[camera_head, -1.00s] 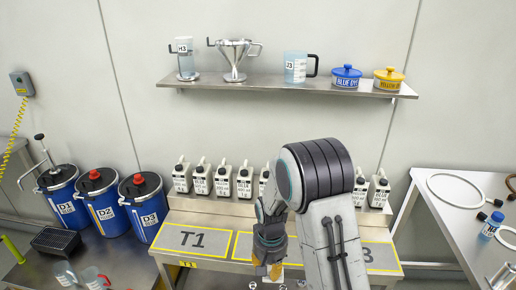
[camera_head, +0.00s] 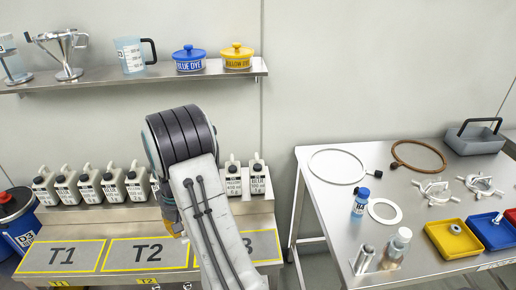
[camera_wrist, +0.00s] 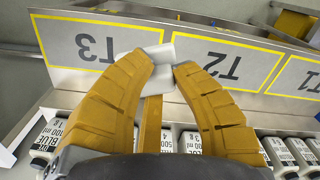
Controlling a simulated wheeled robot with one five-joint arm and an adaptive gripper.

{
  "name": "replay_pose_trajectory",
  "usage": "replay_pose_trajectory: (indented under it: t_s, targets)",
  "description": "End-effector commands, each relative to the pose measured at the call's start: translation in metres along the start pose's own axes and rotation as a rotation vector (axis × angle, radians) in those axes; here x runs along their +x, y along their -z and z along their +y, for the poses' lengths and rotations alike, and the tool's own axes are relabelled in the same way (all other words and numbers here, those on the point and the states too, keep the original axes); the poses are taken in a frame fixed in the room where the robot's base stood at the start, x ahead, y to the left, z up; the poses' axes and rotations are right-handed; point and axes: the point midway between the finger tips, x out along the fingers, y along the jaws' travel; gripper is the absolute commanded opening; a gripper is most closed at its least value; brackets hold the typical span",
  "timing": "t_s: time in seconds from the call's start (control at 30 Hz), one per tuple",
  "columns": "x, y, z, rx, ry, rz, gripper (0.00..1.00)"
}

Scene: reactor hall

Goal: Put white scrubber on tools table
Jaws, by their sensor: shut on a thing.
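In the wrist view the white scrubber (camera_wrist: 162,52) is a pale block between the yellow fingertips of my gripper (camera_wrist: 163,68). The fingers are shut on it, and it is held in front of the T3 and T2 panels. In the head view my gripper (camera_head: 176,230) is mostly behind my arm, above the T2 area, and the scrubber is hidden there. The tools table (camera_head: 325,200) is a steel table at the right, well apart from my gripper.
White jugs (camera_head: 90,184) line the bench back. A wall shelf (camera_head: 150,76) hangs above. A gap separates bench and table.

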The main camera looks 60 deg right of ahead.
Motion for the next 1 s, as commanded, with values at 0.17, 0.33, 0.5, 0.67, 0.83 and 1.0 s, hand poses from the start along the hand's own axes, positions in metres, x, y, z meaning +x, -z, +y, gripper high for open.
replay_pose_trajectory:
  t_s: [0.17, 0.33, 0.5, 0.67, 0.83, 1.0]
  targets:
    - [-0.014, 0.004, 0.102, 0.097, -0.001, 0.005, 0.0]
    - [-0.029, -0.017, 0.194, 0.176, -0.002, 0.004, 0.0]
    - [-0.045, -0.059, 0.28, 0.254, -0.004, 0.005, 0.0]
    - [-0.06, -0.111, 0.342, 0.317, -0.004, 0.004, 0.0]
    - [-0.073, -0.162, 0.385, 0.369, -0.004, 0.002, 0.0]
    - [-0.081, -0.199, 0.408, 0.401, -0.004, 0.002, 0.0]
